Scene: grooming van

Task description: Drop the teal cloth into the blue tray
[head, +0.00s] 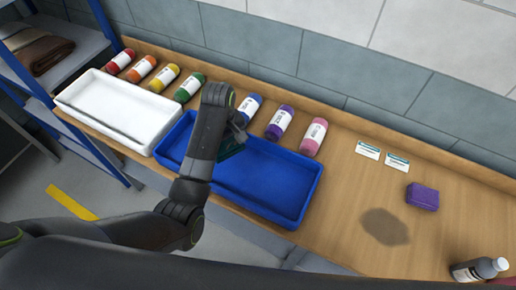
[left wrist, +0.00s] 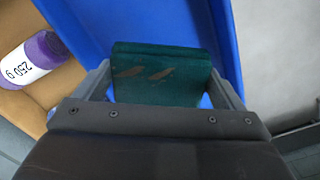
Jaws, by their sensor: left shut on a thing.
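The blue tray (head: 275,186) lies on the wooden counter, right of the white tray. My left gripper (head: 236,134) reaches over the tray's left part. In the left wrist view my left gripper (left wrist: 170,95) is shut on the teal cloth (left wrist: 160,70), a dark teal folded piece with lighter streaks. Behind the cloth the blue tray (left wrist: 100,22) fills much of that view. In the head view only a small dark part of the cloth (head: 232,150) shows beside my arm; the rest is hidden. I cannot tell its exact height above the tray floor. My right gripper is not in view.
The white tray (head: 118,108) stands empty at left. Several coloured bottles lie along the wall, including a purple one (head: 280,122). A purple block (head: 422,196), two cards, a dark stain (head: 385,227) and a grey bottle (head: 479,269) are at right. Blue shelving (head: 62,75) stands left.

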